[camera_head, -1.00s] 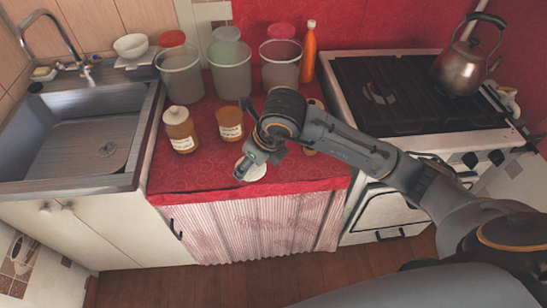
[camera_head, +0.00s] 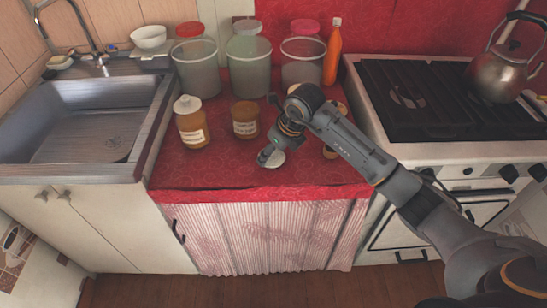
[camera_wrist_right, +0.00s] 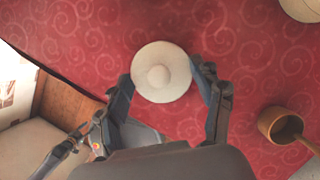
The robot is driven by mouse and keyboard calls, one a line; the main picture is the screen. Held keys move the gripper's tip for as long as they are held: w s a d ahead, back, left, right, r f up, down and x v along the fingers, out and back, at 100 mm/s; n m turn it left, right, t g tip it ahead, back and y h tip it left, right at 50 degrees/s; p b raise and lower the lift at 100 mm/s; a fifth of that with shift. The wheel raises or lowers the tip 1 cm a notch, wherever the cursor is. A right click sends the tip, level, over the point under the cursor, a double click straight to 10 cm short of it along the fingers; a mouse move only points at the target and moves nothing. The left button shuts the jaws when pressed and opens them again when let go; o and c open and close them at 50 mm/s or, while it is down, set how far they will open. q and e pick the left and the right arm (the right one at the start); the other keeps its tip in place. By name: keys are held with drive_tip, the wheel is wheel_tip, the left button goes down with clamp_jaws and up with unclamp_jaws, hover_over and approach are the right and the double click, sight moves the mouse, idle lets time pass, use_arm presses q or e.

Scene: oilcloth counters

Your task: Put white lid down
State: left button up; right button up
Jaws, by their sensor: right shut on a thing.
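The white lid (camera_head: 273,160) is a round disc with a knob in its middle. The right wrist view shows it from above (camera_wrist_right: 160,72), between the two fingers of my right gripper (camera_wrist_right: 165,82). The right gripper is shut on it. In the head view, the gripper (camera_head: 267,156) points down and partly covers the lid at the counter's front part. The lid is at or just above the red cloth (camera_head: 215,180); I cannot tell if it touches. My left gripper does not show.
A white-topped amber jar (camera_head: 191,126) and an amber jar (camera_head: 245,120) stand behind and left. Large clear containers (camera_head: 248,70) and an orange bottle (camera_head: 332,55) line the back. A brown cup-like vessel (camera_wrist_right: 278,125) is nearby. The front-left cloth is clear.

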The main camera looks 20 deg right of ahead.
drive_tip(key=shift+f, duration=0.2)
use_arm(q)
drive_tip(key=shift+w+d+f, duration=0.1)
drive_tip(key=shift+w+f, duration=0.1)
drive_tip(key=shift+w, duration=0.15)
use_arm(e)
drive_tip(key=shift+f, duration=0.1)
drive_tip(key=o, duration=0.8)
drive_tip(key=shift+o, duration=0.2)
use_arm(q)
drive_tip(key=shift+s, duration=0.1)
use_arm(e)
drive_tip(key=v, duration=1.2)
